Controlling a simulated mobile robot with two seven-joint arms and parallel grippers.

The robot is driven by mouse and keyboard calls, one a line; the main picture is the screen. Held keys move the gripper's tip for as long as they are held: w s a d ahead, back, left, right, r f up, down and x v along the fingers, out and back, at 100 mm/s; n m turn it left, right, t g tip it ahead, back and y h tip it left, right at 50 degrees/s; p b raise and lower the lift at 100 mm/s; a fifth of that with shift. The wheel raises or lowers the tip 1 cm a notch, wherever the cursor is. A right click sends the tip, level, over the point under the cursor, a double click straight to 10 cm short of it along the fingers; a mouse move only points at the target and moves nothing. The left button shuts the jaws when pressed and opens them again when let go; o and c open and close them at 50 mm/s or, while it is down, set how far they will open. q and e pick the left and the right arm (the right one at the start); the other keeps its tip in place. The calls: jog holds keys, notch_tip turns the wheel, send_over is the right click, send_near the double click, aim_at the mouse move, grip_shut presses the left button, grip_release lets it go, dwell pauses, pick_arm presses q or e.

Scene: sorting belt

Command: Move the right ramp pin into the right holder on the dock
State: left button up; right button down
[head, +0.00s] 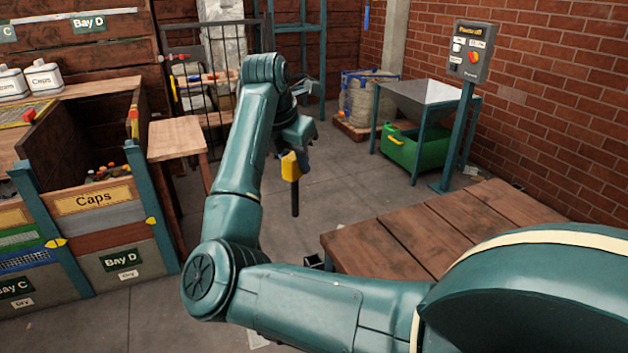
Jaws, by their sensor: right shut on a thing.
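My right gripper (299,150) hangs in the middle of the head view, pointing down. It is shut on the right ramp pin, which has a yellow top (290,168) and a dark straight shaft (295,199). The pin hangs upright, clear in the air above the concrete floor. A wooden plank dock (405,230) lies to the right of the pin. A small dark open socket (313,262) shows by the dock's near left edge, partly hidden by my right arm; I cannot tell for sure that it is the right holder. My left gripper is not in view.
Bay D with its Caps bin (93,198) stands at left, beside a small wooden table (177,138). A control post (458,135), a metal table (430,93) and a green crate (413,147) stand behind the dock.

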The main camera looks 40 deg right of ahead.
pick_arm(q)
jog(key=b, duration=0.2)
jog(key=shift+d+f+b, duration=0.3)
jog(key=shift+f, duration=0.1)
pick_arm(e)
jog(key=s+d+f, duration=0.1)
jog(key=s+f, duration=0.3)
jog(key=f, duration=0.6)
jog(key=shift+s+f+m, duration=0.2)
jog(key=shift+s+m, duration=0.1)
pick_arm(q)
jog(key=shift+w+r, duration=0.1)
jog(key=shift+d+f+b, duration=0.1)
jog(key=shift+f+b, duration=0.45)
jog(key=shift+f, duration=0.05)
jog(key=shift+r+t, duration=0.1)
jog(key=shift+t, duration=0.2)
